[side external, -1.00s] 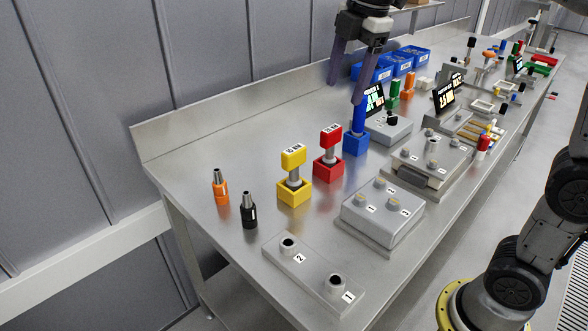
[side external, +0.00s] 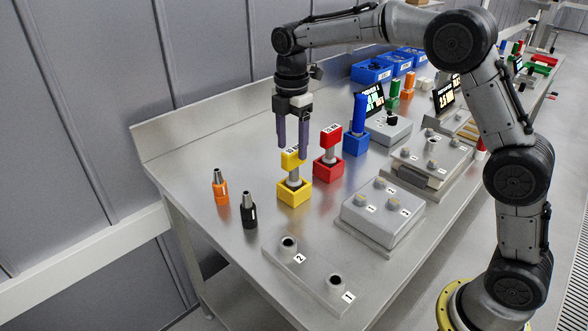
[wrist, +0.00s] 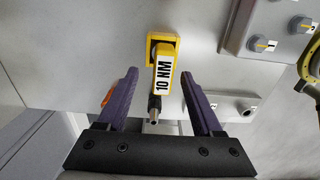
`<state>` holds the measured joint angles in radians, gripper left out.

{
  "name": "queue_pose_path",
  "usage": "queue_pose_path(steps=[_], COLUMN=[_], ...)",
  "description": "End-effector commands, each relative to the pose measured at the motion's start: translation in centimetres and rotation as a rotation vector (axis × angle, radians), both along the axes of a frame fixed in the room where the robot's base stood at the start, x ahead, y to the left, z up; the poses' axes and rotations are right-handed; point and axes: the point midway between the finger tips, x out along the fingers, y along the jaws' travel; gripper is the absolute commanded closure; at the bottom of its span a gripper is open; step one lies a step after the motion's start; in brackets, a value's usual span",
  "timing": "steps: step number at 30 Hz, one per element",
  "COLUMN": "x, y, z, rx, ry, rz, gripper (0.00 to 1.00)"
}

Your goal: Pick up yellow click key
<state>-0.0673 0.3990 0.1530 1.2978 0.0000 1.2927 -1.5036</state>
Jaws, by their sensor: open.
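The yellow click key (side external: 291,162) stands upright in its yellow square base (side external: 294,193) on the steel table. Its yellow top block and grey shaft show in the side view. In the wrist view the yellow click key (wrist: 165,66) carries a white "10 NM" label and lies between and beyond the fingers. My gripper (side external: 292,151) is open, with its two purple fingers pointing down just above and around the level of the key's top block. The fingers (wrist: 160,90) are empty in the wrist view. I cannot tell whether either finger touches the key.
A red key (side external: 330,138) in a red base stands close to the right, with a blue one (side external: 357,125) beyond. An orange tool (side external: 220,188) and a black tool (side external: 248,211) stand to the left. A grey block (side external: 382,215) and a plate with two holes (side external: 310,272) lie in front.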

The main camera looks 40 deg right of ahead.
Motion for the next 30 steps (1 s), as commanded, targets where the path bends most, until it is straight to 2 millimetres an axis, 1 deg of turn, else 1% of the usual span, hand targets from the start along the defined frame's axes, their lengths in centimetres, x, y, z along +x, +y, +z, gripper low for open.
queue_pose_path(steps=[1,8,15,17,20,26,29,30], x=[-0.1,-0.2,-0.5,-0.4,-0.4,-0.4,-0.4,-0.4], y=[0.0,-0.1,-0.3,-0.3,-0.3,-0.3,-0.3,-0.3], z=[-0.6,-2.1,-5.5,-6.0,-6.4,-6.5,-6.5,-6.4], rx=[0.000,0.000,0.000,0.000,0.000,0.000,0.000,0.000], ry=[0.001,0.002,0.003,0.002,0.000,-0.001,-0.001,-0.001], rz=[0.000,-0.001,0.000,0.000,-0.001,-0.001,0.000,0.000], gripper=[0.32,0.32,0.32,0.32,0.32,0.32,0.49,0.56])
